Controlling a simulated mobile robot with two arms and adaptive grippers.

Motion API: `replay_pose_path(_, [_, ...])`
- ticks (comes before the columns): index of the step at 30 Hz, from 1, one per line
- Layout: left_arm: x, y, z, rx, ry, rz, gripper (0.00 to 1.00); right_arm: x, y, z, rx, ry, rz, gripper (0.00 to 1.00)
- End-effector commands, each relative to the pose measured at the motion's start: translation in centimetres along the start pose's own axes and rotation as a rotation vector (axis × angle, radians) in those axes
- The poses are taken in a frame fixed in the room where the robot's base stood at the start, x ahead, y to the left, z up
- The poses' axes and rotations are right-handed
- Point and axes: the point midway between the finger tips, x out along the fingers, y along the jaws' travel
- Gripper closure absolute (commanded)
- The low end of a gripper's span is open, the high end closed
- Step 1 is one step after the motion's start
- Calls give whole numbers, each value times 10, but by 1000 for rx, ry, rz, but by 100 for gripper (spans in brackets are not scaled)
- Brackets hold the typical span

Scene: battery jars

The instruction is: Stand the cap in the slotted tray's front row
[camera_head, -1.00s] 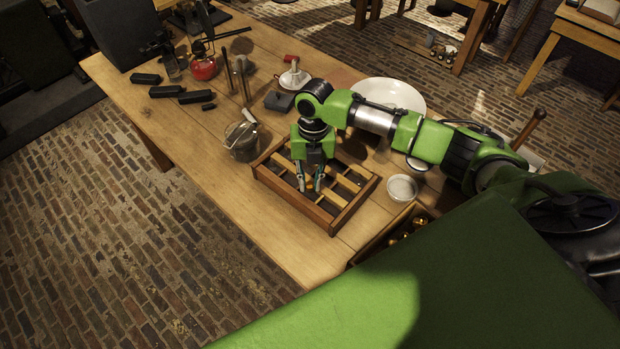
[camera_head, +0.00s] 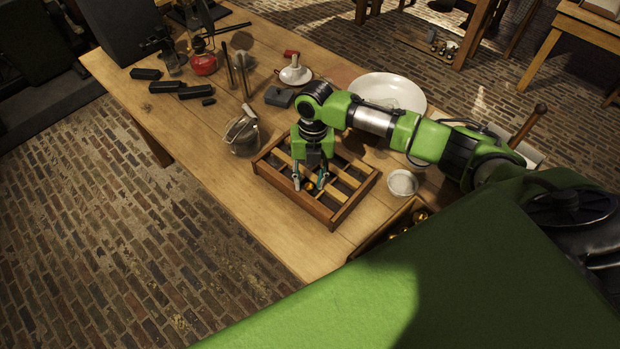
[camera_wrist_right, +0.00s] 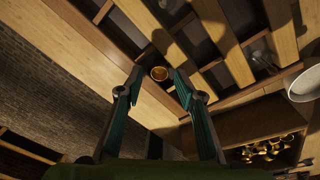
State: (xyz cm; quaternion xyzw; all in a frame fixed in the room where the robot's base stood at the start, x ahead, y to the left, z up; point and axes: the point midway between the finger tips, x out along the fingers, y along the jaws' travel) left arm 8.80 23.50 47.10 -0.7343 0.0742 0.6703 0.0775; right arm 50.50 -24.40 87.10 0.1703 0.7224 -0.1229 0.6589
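The slotted wooden tray (camera_head: 357,204) sits on the workbench, with pale slats dividing it into slots. A small round brass cap (camera_head: 308,187) is in the tray, toward its front side. It also shows in the wrist view (camera_wrist_right: 159,73), by the tray's edge strip, its round face toward the camera. I cannot tell whether it is fully seated. My right gripper (camera_head: 309,183) points down over the tray, open, with its fingers apart on either side of the cap. In the wrist view the fingertips (camera_wrist_right: 158,77) are clear of the cap. My left gripper is not in view.
A wooden box with several brass pieces (camera_wrist_right: 270,148) is at the tray's right. A small white bowl (camera_head: 402,184) and a large white dish (camera_head: 390,93) stand right and behind.

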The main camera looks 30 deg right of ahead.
Motion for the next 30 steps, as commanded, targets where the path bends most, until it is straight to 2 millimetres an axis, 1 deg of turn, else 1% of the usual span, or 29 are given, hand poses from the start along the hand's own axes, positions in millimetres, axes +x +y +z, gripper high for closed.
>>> replay_pose_path(5, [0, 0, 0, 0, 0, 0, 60, 1, -2, 0, 2, 2, -4, 66])
replay_pose_path(7, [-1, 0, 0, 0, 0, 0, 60, -1, -2, 0, 2, 2, -4, 66])
replay_pose_path(11, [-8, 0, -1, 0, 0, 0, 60, -16, -1, -1, 1, 0, -4, 66])
replay_pose_path(12, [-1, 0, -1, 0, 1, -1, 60, -19, -1, 0, 1, -2, -1, 66])
replay_pose_path(14, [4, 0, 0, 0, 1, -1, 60, -30, 0, 0, 1, -3, 0, 66])
replay_pose_path(18, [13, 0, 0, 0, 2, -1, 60, -62, -1, 1, 0, -5, -1, 66])
replay_pose_path(24, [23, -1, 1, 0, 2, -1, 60, -104, 0, 0, 1, -3, 0, 66])
replay_pose_path(27, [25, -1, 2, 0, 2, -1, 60, -118, 0, 0, 2, -1, -1, 66])
replay_pose_path(30, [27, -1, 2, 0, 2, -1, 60, -127, 0, 0, 2, 0, -1, 66])
